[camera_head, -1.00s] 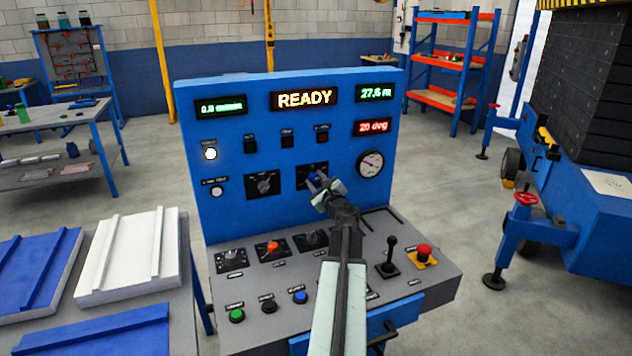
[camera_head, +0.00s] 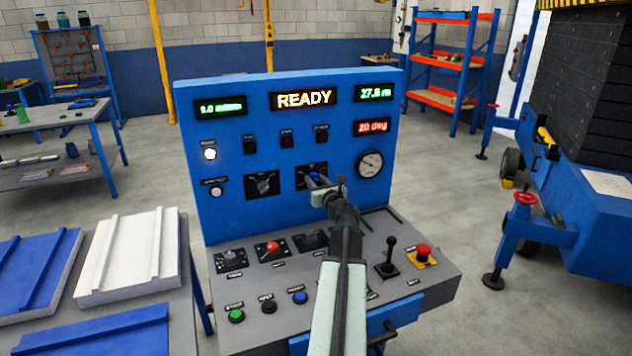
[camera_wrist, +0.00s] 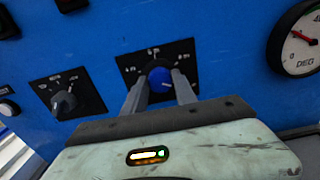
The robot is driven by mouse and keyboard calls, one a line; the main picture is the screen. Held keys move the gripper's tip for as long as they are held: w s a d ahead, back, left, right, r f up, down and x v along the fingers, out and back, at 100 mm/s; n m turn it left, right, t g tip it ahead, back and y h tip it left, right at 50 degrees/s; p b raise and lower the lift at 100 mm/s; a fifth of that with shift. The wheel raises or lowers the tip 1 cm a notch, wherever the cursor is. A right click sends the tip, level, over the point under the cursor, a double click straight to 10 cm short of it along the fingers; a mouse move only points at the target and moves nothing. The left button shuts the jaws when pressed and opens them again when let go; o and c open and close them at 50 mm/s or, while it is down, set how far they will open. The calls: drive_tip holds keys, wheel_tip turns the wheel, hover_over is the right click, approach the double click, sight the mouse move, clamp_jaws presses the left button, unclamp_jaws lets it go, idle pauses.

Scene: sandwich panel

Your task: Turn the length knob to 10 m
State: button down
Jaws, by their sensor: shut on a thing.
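The blue length knob (camera_wrist: 160,78) sits on a black plate (camera_wrist: 180,50) on the upright panel. Labels at the plate's upper edge seem to read 4 m, 6 m and 8 m. I cannot tell clearly where the knob points, and no 10 m mark is legible. My gripper (camera_wrist: 159,92) is shut on the knob, with one grey finger on each side. In the head view the knob (camera_head: 314,180) is partly hidden by my gripper (camera_head: 318,186).
A black selector knob (camera_wrist: 65,102) is close on the left, and a dial gauge (camera_head: 370,164) is at the right. Below, the sloping desk has an orange knob (camera_head: 272,247), a joystick (camera_head: 388,255) and a red stop button (camera_head: 424,250). The sign (camera_head: 304,99) reads READY.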

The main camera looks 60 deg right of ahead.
drive_tip(key=shift+s, duration=0.1)
idle(0.3)
drive_tip(key=c, duration=1)
unclamp_jaws()
drive_tip(key=v, duration=0.7)
drive_tip(key=shift+s+a, duration=0.2)
drive_tip(key=shift+s, duration=0.05)
